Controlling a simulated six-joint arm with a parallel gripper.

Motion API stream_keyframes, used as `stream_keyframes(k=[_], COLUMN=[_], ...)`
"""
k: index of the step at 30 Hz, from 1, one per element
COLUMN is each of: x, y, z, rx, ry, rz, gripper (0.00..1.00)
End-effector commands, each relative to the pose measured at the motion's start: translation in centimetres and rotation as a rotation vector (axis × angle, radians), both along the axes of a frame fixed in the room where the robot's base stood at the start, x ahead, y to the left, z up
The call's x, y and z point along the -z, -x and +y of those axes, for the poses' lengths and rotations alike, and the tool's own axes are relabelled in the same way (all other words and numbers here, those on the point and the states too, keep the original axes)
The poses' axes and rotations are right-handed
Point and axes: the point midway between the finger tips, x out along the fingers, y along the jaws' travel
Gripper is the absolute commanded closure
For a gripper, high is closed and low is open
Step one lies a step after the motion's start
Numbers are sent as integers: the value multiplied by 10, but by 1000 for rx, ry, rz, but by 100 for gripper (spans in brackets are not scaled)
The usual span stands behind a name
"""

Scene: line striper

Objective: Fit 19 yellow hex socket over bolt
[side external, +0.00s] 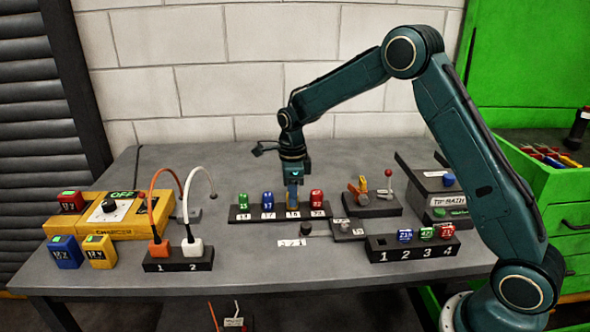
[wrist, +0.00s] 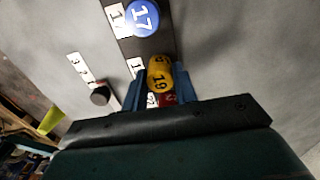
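The yellow 19 socket (wrist: 160,76) sits between my gripper's two blue fingers in the wrist view. In the side external view it is mostly hidden by my gripper (side external: 293,198), which points down at the dark socket rack (side external: 242,217). My gripper (wrist: 162,88) is open around the socket, with a narrow gap showing at the right finger. The socket appears to stand in its rack place, between the blue 17 socket (side external: 267,199) and a red socket (side external: 317,197).
A green socket (side external: 243,201) stands at the rack's left end. A numbered holder (side external: 385,252) with several coloured blocks is at front right. A plug strip (side external: 178,264) with orange and white cables and a yellow charger (side external: 125,228) are at left. The front middle table is clear.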

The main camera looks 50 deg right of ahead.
Motion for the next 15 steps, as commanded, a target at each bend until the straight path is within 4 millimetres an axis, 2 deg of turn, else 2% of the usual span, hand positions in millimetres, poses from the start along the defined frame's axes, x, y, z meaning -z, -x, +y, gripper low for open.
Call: stream_keyframes(k=[1,2,15], x=[0,0,-3], y=[0,0,0], z=[0,0,0], rx=[0,0,0], ry=[0,0,1], rz=[0,0,-2], gripper=[87,92,92])
